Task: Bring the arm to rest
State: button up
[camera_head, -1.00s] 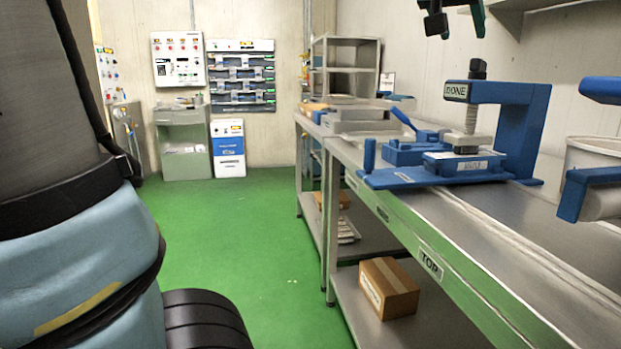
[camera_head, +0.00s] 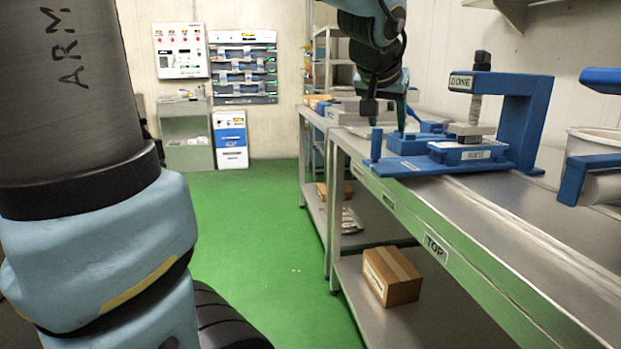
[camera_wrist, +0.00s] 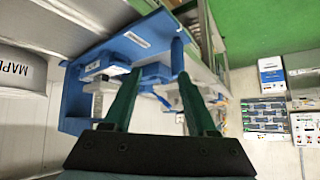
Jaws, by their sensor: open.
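My gripper (camera_head: 387,119) hangs from my arm at the upper middle of the head view, pointing down in front of the bench's far part. In the wrist view its two green fingers (camera_wrist: 160,86) stand apart with nothing held between them. The blue press (camera_head: 520,110) with the DONE label stands on the bench to the right of my gripper. The press also fills the upper left of the wrist view (camera_wrist: 100,70). In the head view my gripper overlaps the picture near the press's left end. I cannot tell the exact gap between them.
The metal bench (camera_head: 480,230) runs along the right, with a cardboard box (camera_head: 391,277) on its lower shelf. A white bucket (camera_head: 590,150) and another blue device (camera_head: 590,180) stand at the right. The green floor (camera_head: 260,235) at left centre is clear.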

jog(key=s+a+f+n+g+y, duration=0.25)
jog(key=s+a+f, duration=0.25)
jog(key=a+f, duration=0.65)
jog(key=s+a+f+n+g+y, duration=0.15)
jog(key=s+a+f+g, duration=0.3)
jog(key=a+f, duration=0.65)
notch_tip(320, 180, up, 13)
jog(key=d+p, duration=0.1)
jog(key=p, duration=1.3)
jog(key=shift+s+n+p, duration=0.2)
jog(key=shift+n+p, duration=0.15)
jog(key=shift+n, duration=0.05)
jog(key=shift+d, duration=0.15)
